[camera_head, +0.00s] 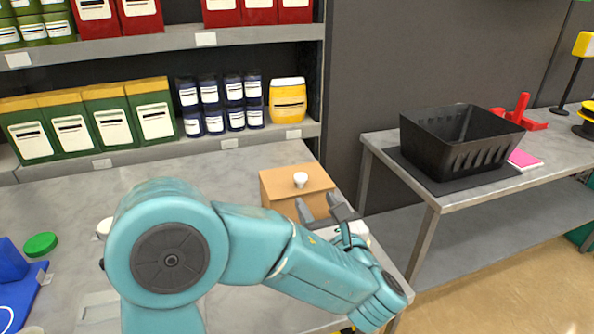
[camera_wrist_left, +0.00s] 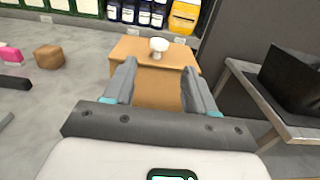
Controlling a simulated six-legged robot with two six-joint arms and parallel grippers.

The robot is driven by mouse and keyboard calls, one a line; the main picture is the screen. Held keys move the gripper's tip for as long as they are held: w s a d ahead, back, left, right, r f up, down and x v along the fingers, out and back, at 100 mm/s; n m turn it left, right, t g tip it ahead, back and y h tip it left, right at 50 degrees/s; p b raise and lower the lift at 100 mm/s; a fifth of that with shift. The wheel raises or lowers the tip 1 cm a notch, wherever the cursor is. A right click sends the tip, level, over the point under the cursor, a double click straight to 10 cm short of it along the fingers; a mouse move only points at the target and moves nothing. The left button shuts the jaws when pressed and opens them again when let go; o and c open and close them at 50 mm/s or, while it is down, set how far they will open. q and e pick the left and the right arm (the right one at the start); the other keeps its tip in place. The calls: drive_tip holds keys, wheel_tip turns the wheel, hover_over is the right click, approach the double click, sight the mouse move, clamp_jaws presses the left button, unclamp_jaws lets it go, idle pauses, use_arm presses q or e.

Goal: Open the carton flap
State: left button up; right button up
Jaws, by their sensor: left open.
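The tan carton (camera_head: 275,181) stands on the grey table at the right end, below the shelf. Its top looks flat and closed, with a white knob (camera_head: 300,179) on it. My left gripper (camera_head: 319,207) is open and empty at the carton's near side, its fingers pointing at it. In the left wrist view the carton (camera_wrist_left: 128,48) and white knob (camera_wrist_left: 159,46) lie ahead, the knob between and beyond the open fingers (camera_wrist_left: 158,75). I cannot tell whether a finger touches the carton. My arm hides part of the table. My right gripper is not in view.
A shelf (camera_head: 180,40) with green boxes, blue jars and a yellow container stands behind. To the right, past a gap, a side table (camera_head: 470,198) bears a black basket (camera_head: 465,155). A brown block (camera_wrist_left: 48,57) and a green lid (camera_head: 40,244) lie on the left of the table.

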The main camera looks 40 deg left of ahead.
sight(298, 174)
use_arm(q)
drive_tip(key=p+x, duration=0.1)
drive_tip(key=x, duration=1.1)
clamp_jaws()
drive_tip(key=shift+r, duration=0.15)
